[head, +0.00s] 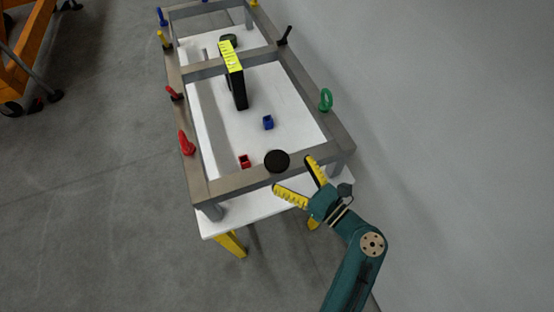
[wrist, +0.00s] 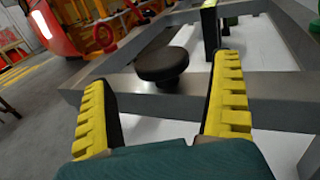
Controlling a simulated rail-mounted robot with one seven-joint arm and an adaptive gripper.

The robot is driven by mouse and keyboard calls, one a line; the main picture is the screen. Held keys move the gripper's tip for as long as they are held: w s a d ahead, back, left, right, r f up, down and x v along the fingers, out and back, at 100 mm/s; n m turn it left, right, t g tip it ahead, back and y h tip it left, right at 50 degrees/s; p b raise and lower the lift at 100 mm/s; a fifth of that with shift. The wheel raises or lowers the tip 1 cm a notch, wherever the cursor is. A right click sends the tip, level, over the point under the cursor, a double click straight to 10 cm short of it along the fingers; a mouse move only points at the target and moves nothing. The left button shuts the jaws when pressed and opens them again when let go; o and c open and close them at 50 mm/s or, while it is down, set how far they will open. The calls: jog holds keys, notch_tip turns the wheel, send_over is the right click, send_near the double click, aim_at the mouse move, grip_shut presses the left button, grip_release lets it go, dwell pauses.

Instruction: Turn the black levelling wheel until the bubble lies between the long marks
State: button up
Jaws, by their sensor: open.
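The black levelling wheel (head: 277,161) sits on the near crossbar of the grey metal frame in the head view. It also shows in the wrist view (wrist: 162,64) as a round black knob on a short stem, ahead of and between my fingers. My gripper (head: 292,174) is open and empty, its yellow-toothed fingers just short of the wheel. In the wrist view the fingers (wrist: 160,92) stand wide on either side, apart from it. A yellow-topped black upright piece (head: 231,56) stands at the frame's middle crossbar. I cannot make out a bubble or long marks.
The grey frame (head: 316,106) rests on a white table (head: 294,88). Red, blue, yellow, black and green handles line its sides, including a green one (head: 326,100). A blue block (head: 268,122) and a red block (head: 244,161) lie inside. A wall is at right.

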aim_at(277, 160)
jog(key=x, duration=0.5)
jog(key=shift+w+a, duration=0.25)
jog(key=shift+w, duration=0.05)
jog(key=c, duration=1.1)
